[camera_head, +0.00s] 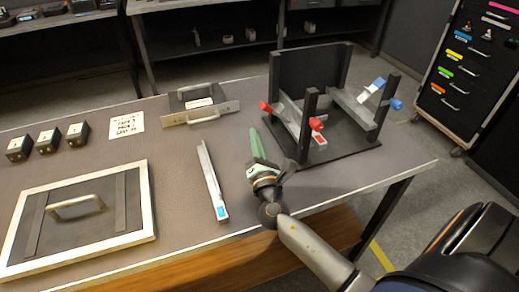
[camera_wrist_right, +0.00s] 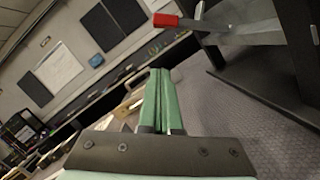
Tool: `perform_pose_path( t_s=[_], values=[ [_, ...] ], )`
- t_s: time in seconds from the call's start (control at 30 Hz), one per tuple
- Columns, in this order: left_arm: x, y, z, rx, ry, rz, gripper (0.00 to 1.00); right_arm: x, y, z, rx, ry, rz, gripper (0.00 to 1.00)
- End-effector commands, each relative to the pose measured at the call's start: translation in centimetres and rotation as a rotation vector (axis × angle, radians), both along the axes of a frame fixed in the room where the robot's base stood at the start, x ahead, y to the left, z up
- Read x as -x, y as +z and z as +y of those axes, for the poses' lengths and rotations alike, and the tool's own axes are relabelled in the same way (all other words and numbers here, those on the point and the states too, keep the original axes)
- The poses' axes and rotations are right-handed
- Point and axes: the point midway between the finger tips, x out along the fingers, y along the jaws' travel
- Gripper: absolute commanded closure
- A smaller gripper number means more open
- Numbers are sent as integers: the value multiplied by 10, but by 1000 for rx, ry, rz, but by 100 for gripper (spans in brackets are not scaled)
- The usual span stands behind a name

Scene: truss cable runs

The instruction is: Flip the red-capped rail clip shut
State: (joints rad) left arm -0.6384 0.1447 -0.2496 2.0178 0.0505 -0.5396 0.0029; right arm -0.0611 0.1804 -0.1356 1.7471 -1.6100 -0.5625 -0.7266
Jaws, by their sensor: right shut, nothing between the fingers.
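A black rack (camera_head: 336,150) stands at the table's right and carries two grey rails. On its left rail (camera_head: 288,113) are two red caps, one at the far end (camera_head: 265,106) and one by the near post (camera_head: 316,124). A red cap (camera_wrist_right: 166,20) also shows at the top of the right wrist view, on a grey arm that sticks out from the rack. I cannot tell which parts of the clip are open. My right gripper (camera_head: 255,135) has green fingers, shut and empty, left of the rack and apart from the red caps. My left gripper is out of view.
Blue caps (camera_head: 397,104) sit on the rack's right rail. A loose grey rail (camera_head: 212,180) lies left of my right gripper. A framed panel with a handle (camera_head: 148,200), a handled plate (camera_head: 225,112) and small black blocks (camera_head: 48,142) lie further left. The table's front edge is close.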

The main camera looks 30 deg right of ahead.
Motion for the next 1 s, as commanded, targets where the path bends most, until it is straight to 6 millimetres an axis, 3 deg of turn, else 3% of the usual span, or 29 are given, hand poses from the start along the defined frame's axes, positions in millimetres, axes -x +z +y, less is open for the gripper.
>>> perform_pose_path(
  t_s=[0.1,0.37,1.0],
  values=[
    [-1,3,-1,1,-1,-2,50,-22,6,-9,2,-1,-2,100],
    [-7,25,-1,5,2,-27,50,-15,32,-30,1,0,0,100],
    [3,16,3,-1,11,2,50,-14,37,-34,-22,1,-5,100]
  ],
)
